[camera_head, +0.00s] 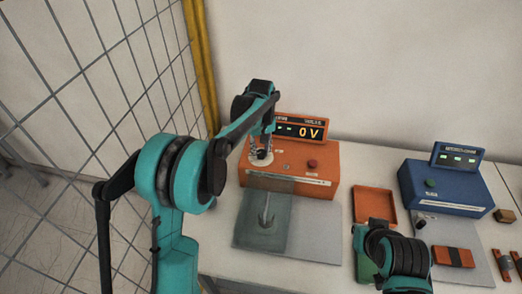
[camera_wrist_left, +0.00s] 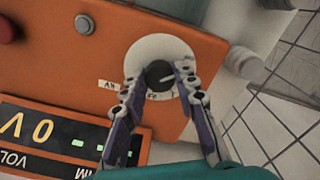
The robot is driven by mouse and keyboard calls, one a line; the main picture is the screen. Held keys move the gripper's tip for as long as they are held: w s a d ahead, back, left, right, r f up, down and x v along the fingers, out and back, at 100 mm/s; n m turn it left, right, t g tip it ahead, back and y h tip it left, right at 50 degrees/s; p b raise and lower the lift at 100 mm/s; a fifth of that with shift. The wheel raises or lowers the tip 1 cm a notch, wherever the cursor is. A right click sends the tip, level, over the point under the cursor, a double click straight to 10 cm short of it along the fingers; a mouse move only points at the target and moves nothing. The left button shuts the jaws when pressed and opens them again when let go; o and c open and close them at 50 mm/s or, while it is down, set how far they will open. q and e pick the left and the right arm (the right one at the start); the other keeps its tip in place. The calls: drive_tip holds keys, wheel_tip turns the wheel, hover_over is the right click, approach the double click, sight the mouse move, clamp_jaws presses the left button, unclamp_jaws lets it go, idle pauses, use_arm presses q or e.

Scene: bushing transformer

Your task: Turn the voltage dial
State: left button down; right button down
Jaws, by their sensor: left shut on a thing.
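The voltage dial (camera_wrist_left: 159,75) is a dark round knob with a light pointer line on a white disc, on the orange box (camera_head: 318,166). In the left wrist view the fingertips of my left gripper (camera_wrist_left: 160,82) are on both sides of the knob, shut on it. In the head view the left gripper (camera_head: 262,153) reaches down onto the white disc, and its fingers mostly hide the knob. The box's display (camera_head: 301,130) reads 0 V. My right arm shows at the lower right of the head view, but its gripper fingers cannot be made out.
A red button (camera_head: 312,163) sits on the orange box beside the dial. A clear panel (camera_head: 264,215) with a metal hook stands before it. An orange tray (camera_head: 374,204) and a blue box (camera_head: 445,187) are on the right. A wire fence (camera_head: 95,90) stands at left.

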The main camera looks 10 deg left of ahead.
use_arm(q)
drive_tip(key=m, duration=0.8)
drive_tip(key=shift+p, duration=0.3)
drive_tip(key=m, duration=0.4)
drive_tip(key=shift+m, duration=2.2)
drive_tip(key=c, duration=1.2)
unclamp_jaws()
drive_tip(key=shift+o, duration=0.2)
